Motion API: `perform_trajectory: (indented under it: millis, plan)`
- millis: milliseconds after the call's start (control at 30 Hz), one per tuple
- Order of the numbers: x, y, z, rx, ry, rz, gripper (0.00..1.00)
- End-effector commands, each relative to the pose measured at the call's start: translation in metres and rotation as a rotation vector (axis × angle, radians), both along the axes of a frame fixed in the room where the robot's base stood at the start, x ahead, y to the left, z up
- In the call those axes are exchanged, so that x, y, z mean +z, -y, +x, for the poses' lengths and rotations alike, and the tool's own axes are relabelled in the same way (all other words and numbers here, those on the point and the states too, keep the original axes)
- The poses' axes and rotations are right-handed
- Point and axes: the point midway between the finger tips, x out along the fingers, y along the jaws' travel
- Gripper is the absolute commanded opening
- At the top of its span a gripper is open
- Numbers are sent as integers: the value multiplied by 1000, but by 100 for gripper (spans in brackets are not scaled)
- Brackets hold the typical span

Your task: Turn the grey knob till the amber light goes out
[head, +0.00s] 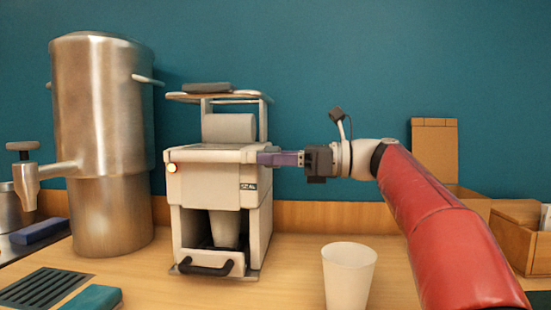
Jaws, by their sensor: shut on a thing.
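The white machine (212,182) stands on the counter left of centre. Its amber light (172,168) is at the upper left of its front face and glows. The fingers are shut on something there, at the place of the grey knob. The knob itself is hidden by the fingers, so its angle cannot be told.
A white cup (348,276) stands on the counter in front of my arm. Another cup (225,229) sits inside the machine's bay, above a black-handled drawer (207,266). A large steel urn (105,150) stands at left. Wooden boxes (512,240) are at right.

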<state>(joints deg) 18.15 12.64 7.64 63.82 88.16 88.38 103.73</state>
Motion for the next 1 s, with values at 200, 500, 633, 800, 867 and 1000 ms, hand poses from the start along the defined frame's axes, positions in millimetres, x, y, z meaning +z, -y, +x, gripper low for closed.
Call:
perform_trajectory:
  millis: [200, 500, 633, 800, 867, 1000]
  plan:
    - [0, 1, 1, -3, 185, -35, 15]
    - [0, 1, 1, -3, 465, -91, 15]
    - [0, 1, 1, -3, 587, -115, 15]
    - [-1, 1, 1, -3, 746, -146, 15]
    - [-1, 1, 1, -3, 802, -156, 15]
    - [-1, 1, 1, -2, 932, -181, 15]
